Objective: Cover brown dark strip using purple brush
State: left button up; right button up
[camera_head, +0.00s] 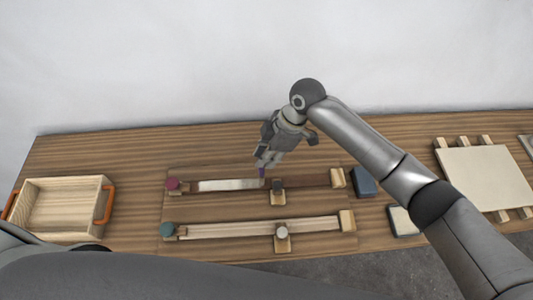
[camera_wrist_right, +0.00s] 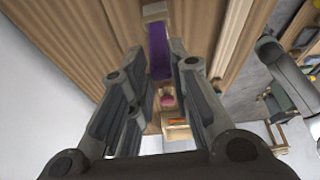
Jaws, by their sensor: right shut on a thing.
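My right gripper (camera_head: 265,160) comes in from the right and points down over the far strip. It is shut on the purple brush (camera_head: 262,172), whose tip is at the strip. In the right wrist view the purple brush (camera_wrist_right: 158,52) stands between the fingers, with a pale end beyond them. The brown dark strip (camera_head: 310,185) runs left to right on the board. Its left part shows a white stretch (camera_head: 228,185), ending near the brush; the right part is dark brown. Whether the brush touches the strip I cannot tell. My left gripper is not in view.
A nearer, lighter strip (camera_head: 240,229) runs parallel, with a teal knob (camera_head: 168,229) at its left end. A wooden box with orange handles (camera_head: 64,206) is at left. A blue block (camera_head: 364,182) and a pale panel (camera_head: 485,178) are at right.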

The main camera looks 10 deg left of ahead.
grip_shut()
jog(key=shift+f, duration=0.65)
dwell(0.5)
jog(key=shift+a, duration=0.1)
jog(key=shift+s+a, duration=0.15)
jog(key=shift+a, duration=0.4)
jog(key=shift+s+a, duration=0.15)
jog(key=shift+a, duration=0.4)
jog(key=shift+s+a+b, duration=0.2)
jog(key=shift+a, duration=0.4)
jog(key=shift+s+a+b, duration=0.15)
jog(key=shift+a, duration=0.4)
